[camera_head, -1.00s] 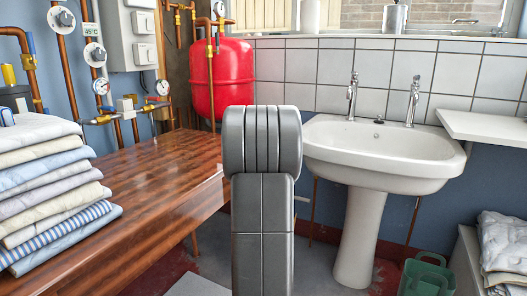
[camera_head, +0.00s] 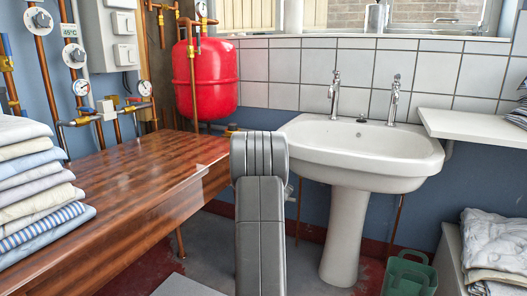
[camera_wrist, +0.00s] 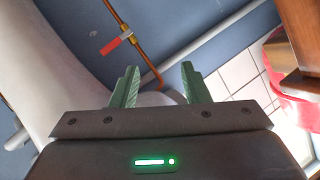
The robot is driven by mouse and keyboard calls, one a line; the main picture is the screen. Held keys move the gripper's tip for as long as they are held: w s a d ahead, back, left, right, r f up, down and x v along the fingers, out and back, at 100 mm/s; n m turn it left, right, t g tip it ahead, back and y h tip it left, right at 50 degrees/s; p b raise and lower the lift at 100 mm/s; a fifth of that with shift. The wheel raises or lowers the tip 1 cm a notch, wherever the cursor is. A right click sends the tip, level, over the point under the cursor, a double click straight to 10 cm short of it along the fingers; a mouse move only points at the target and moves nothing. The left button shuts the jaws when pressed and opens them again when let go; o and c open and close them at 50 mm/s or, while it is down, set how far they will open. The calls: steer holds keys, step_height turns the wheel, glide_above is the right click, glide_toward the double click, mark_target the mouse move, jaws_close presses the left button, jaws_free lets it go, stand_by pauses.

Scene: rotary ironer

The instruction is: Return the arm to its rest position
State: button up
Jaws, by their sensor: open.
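My gripper (camera_wrist: 158,85) shows in the wrist view with its two green fingers apart and nothing between them. A blue wall, a copper pipe with a red-handled valve (camera_wrist: 112,45) and white tiles lie beyond the fingers. My grey arm (camera_head: 259,200) stands folded in the lower middle of the head view, in front of the gap between the wooden table and the sink. The gripper itself is hidden in the head view.
A wooden table (camera_head: 130,195) with a stack of folded cloths (camera_head: 35,190) is at left. A white pedestal sink (camera_head: 365,155) stands to the right of my arm. A red tank (camera_head: 205,80) hangs behind the table. A green bin (camera_head: 408,277) is on the floor at right.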

steer(key=shift+w+d+f, duration=0.2)
steer(key=shift+d+f, duration=0.05)
steer(key=shift+d, duration=0.05)
